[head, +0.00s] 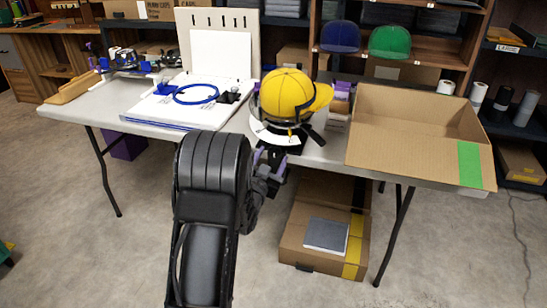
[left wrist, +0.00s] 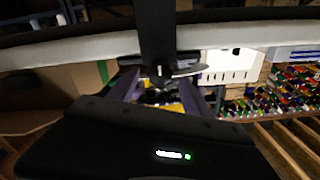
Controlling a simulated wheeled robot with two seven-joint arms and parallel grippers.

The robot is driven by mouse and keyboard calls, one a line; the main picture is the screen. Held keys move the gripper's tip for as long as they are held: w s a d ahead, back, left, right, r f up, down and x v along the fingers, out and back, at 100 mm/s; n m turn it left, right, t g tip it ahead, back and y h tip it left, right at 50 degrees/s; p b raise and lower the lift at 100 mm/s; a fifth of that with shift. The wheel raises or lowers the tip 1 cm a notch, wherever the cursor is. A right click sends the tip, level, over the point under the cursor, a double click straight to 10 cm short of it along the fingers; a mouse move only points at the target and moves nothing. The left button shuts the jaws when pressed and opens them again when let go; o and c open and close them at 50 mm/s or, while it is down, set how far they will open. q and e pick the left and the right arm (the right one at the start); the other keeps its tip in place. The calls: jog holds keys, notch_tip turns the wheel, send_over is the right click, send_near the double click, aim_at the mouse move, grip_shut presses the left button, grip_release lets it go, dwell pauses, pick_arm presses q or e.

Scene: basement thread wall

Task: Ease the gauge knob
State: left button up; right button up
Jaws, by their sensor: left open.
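A yellow cap (head: 287,92) sits on a round cap stand with a black strap and a pale disc, the cap station (head: 268,132), at the table's front edge. My left gripper (head: 271,160) is just in front of and below this station, with its purple fingers toward it. In the left wrist view the fingers (left wrist: 160,92) are apart, with dark parts and a bit of yellow showing between them. I cannot pick out the gauge knob for sure, and cannot tell whether the fingers touch anything. My right gripper is in neither view.
An open cardboard box (head: 420,125) stands right of the station. A white board with a blue hoop (head: 196,94) lies to its left. A closed carton (head: 318,248) is under the table (head: 140,112). The floor in front is clear at left.

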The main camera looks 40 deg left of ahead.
pick_arm(q)
jog(key=shift+w+a, duration=0.2)
jog(key=shift+w, duration=0.5)
grip_shut()
